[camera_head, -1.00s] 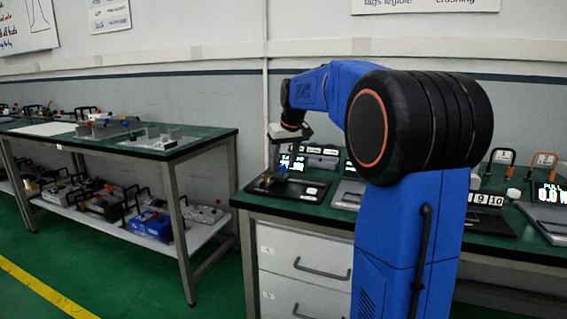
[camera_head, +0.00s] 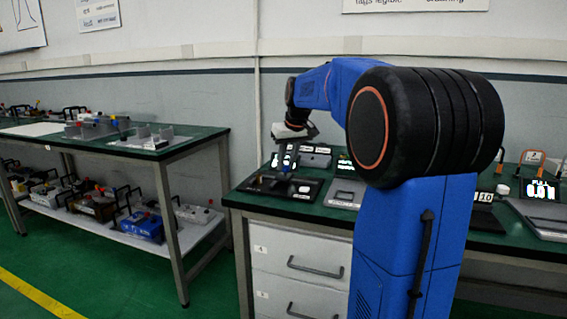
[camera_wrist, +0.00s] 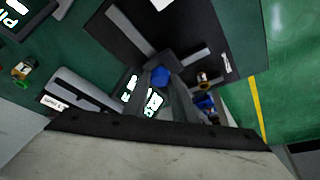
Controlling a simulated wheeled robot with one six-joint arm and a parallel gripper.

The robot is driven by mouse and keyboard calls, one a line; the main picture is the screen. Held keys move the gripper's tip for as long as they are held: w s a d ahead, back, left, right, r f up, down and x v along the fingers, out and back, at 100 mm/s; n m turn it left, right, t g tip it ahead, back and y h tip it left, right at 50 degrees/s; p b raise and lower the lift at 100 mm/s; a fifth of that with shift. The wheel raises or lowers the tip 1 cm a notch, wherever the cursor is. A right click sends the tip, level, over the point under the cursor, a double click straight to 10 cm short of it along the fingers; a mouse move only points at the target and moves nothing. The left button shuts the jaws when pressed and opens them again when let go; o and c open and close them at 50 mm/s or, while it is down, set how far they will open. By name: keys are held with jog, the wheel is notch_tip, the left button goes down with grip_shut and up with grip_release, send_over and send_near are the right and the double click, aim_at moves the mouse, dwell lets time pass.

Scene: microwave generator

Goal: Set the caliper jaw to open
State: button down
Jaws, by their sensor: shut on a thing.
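The caliper, a grey bar and slider on a black base board (camera_wrist: 240,28), lies on the near left end of the green bench; the board also shows in the head view (camera_head: 308,189). A small lit display (camera_wrist: 153,101) shows beside my fingers in the wrist view. My gripper (camera_wrist: 162,82) reaches down over the board, with its two dark fingers closed on a blue piece (camera_wrist: 160,74) of the caliper. In the head view my gripper (camera_head: 283,166) is just above the board. The fingers hide part of the slider, and the jaw gap cannot be made out.
A grey device (camera_head: 345,193) stands close to the right of the board. Other units with displays line the bench further right. A separate green table (camera_head: 205,138) with fixtures stands at the left, with a floor gap between.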

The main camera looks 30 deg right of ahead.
jog(key=c, duration=1.5)
grip_release()
jog(key=shift+s+d, duration=0.15)
jog(key=shift+s, duration=0.05)
jog(key=shift+o, duration=0.2)
jog(key=d+v, duration=0.1)
jog(key=v, duration=1.6)
jog(key=shift+a+r, duration=0.3)
jog(key=shift+a, duration=0.15)
jog(key=s+a+f, duration=0.7)
jog(key=s+f, duration=0.2)
jog(key=f, duration=0.2)
jog(key=s+a+f+n, duration=0.1)
jog(key=s+a+f, duration=0.6)
jog(key=s+f, duration=0.3)
jog(key=s+a+f, duration=0.6)
jog(key=s+f, duration=0.4)
jog(key=f, duration=0.2)
jog(key=shift+s+a+f+y, duration=0.2)
jog(key=shift+a+f+y, duration=0.1)
jog(key=shift+a+f, duration=0.1)
